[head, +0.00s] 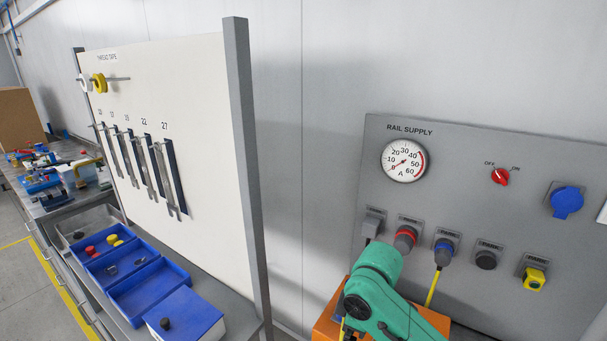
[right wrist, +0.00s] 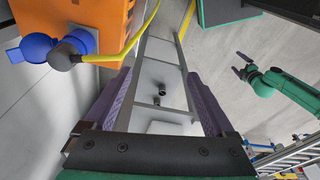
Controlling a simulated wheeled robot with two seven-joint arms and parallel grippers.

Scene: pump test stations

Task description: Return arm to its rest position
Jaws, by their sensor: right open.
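My teal arm (head: 375,290) reaches up from the bottom of the head view, in front of the rail supply panel (head: 480,240). Its gripper is not visible there. In the right wrist view my right gripper (right wrist: 160,76) has its two purple-grey fingers spread wide with nothing between them touching. Beyond the fingers lies a grey metal frame with a small black fitting (right wrist: 162,90), apart from the fingers. My left gripper (right wrist: 238,63), on a green arm at the right of this view, has its dark fingers apart and looks empty.
An orange box (right wrist: 85,12) with a blue plug (right wrist: 72,44) and yellow cable (right wrist: 118,56) is close left of the right gripper. The panel has a gauge (head: 403,161) and red switch (head: 500,177). A tool board (head: 190,100) and blue bins (head: 150,290) stand left.

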